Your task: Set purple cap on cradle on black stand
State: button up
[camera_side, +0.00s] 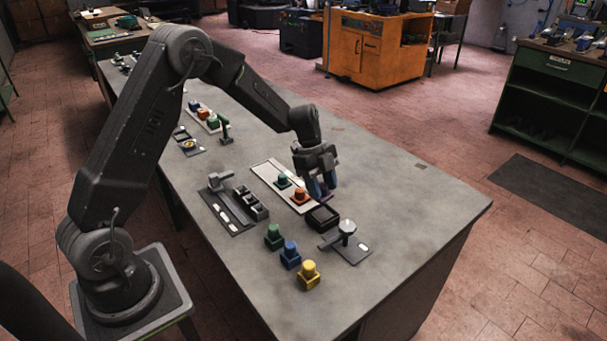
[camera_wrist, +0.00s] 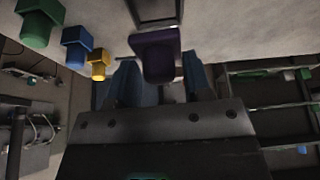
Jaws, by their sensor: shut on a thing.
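My gripper (camera_side: 318,192) is above the bench, at the right end of the white strip. Its blue fingers (camera_wrist: 162,84) are shut on the purple cap (camera_wrist: 157,55), which shows between them in the wrist view. In the side view the cap is mostly hidden by the gripper; only a bit of purple shows. A dark plate with a silver-topped fixture (camera_side: 347,228) stands to the right and nearer the camera. Whether this is the black stand with the cradle, I cannot tell. Nothing purple rests on it.
A dark open box (camera_side: 322,217) lies just below my gripper. Green (camera_side: 274,236), blue (camera_side: 290,255) and yellow (camera_side: 309,275) pieces stand in front. The bench's right side is clear.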

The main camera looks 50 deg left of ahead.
aim_at(322, 214)
jog(key=shift+d+f+m, duration=0.1)
jog(key=shift+d+m, duration=0.2)
jog(key=shift+d, duration=0.05)
jog(key=shift+f, duration=2.25)
jog(key=shift+f, duration=0.4)
jog(key=o, duration=1)
jog(key=shift+c, duration=0.2)
jog(key=v, duration=1.4)
jog(key=shift+w+f, duration=0.1)
